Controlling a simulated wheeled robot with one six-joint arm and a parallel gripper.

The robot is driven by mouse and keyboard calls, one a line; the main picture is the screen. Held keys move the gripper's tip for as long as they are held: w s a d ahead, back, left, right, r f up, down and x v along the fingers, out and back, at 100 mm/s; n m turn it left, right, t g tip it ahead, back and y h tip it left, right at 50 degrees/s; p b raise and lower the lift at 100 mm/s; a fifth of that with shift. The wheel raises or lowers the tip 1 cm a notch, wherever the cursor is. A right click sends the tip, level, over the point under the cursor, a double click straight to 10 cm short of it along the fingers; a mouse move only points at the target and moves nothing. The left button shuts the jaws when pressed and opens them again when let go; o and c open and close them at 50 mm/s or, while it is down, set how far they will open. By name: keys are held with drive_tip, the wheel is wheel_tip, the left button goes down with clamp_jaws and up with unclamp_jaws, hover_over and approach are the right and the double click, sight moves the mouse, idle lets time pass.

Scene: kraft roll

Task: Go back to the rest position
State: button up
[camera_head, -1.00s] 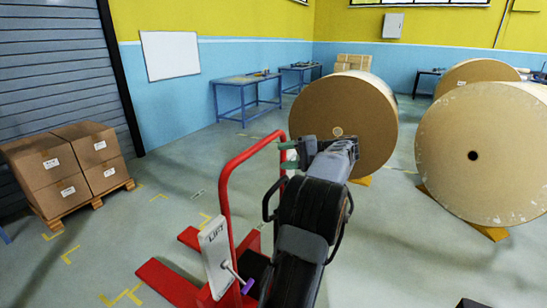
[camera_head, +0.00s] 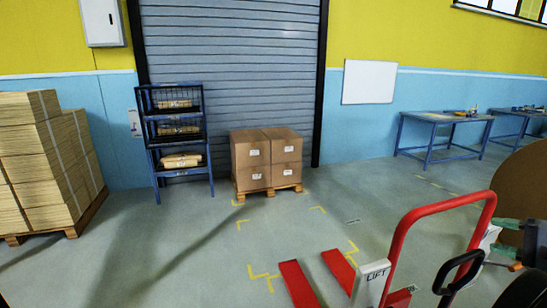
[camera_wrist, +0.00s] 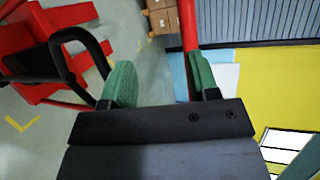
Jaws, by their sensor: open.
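My gripper (camera_wrist: 160,82) shows in the wrist view with its two green fingers spread apart and nothing between them. In the head view only part of my gripper (camera_head: 509,238) shows at the right edge, in front of a brown paper roll (camera_head: 522,182) that is cut off by the frame. The red lift (camera_head: 397,255) with its curved handle stands just left of my arm. In the wrist view a red bar (camera_wrist: 188,22) passes behind the right finger. I cannot tell how close it is.
Stacked cartons (camera_head: 266,160) stand on a pallet before the shutter. A blue rack (camera_head: 178,130) and a strapped stack of sheets (camera_head: 45,165) are to the left. Blue workbenches (camera_head: 445,120) line the right wall. The floor at centre left is clear.

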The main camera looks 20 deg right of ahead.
wheel_tip(320, 180, down, 7)
drive_tip(key=a+m+g+h, duration=0.1)
drive_tip(key=m+g+h, duration=0.1)
drive_tip(key=w+a+f+n+g+p, duration=0.1)
drive_tip(key=w+a+f+n+g, duration=0.2)
drive_tip(key=a, duration=0.6)
drive_tip(key=w+a+f+n+g+p, duration=0.1)
drive_tip(key=w+a+g+p, duration=0.15)
drive_tip(key=a+g, duration=0.4)
drive_tip(key=a+r+n+h+p, duration=0.1)
drive_tip(key=a+n, duration=0.5)
drive_tip(key=a, duration=0.9)
drive_tip(key=a+r+n+t+h+p, duration=0.1)
drive_tip(key=a+n, duration=0.6)
drive_tip(key=a, duration=0.8)
drive_tip(key=shift+s+a+r+n+h+p, duration=0.35)
drive_tip(key=shift+r+h+p, duration=0.55)
drive_tip(key=shift+r, duration=0.9)
